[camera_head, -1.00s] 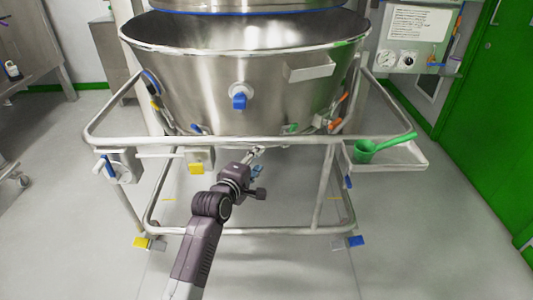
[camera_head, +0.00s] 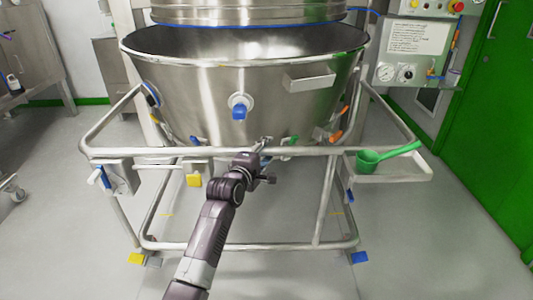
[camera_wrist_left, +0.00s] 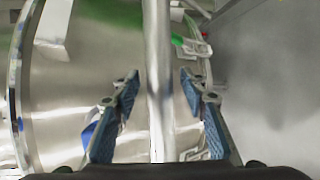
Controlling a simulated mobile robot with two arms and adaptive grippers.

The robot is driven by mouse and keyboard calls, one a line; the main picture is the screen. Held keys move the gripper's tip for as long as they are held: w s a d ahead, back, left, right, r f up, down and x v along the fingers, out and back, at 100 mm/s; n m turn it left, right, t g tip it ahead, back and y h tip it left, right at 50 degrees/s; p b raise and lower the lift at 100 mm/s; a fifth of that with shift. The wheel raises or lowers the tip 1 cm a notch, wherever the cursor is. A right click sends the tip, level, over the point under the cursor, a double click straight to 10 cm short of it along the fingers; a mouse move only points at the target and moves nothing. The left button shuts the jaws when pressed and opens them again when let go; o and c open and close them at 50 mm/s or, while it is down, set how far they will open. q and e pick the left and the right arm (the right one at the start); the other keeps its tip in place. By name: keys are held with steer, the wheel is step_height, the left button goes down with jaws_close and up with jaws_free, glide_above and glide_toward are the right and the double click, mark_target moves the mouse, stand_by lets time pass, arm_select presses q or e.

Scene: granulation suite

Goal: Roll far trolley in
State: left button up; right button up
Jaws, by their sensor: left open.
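The trolley is a large steel bowl (camera_head: 240,90) in a tubular frame (camera_head: 110,152), standing under a steel column section. My left gripper (camera_head: 266,146) is at the frame's front rail, near its middle. In the left wrist view the rail (camera_wrist_left: 158,85) runs between the two open blue-padded fingers (camera_wrist_left: 160,110). A gap shows on both sides of the rail, so the fingers are not closed on it. The bowl wall (camera_wrist_left: 90,60) shows behind the rail. My right gripper is not in view.
A green scoop (camera_head: 385,156) lies on a side tray (camera_head: 400,175) at the frame's right. A gauge panel (camera_head: 410,50) and green door (camera_head: 495,130) stand at right. A steel bench (camera_head: 30,55) is at left. Grey floor (camera_head: 430,250) is clear in front.

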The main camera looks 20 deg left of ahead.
arm_select(q)
steer(key=shift+c, duration=0.5)
jaws_close()
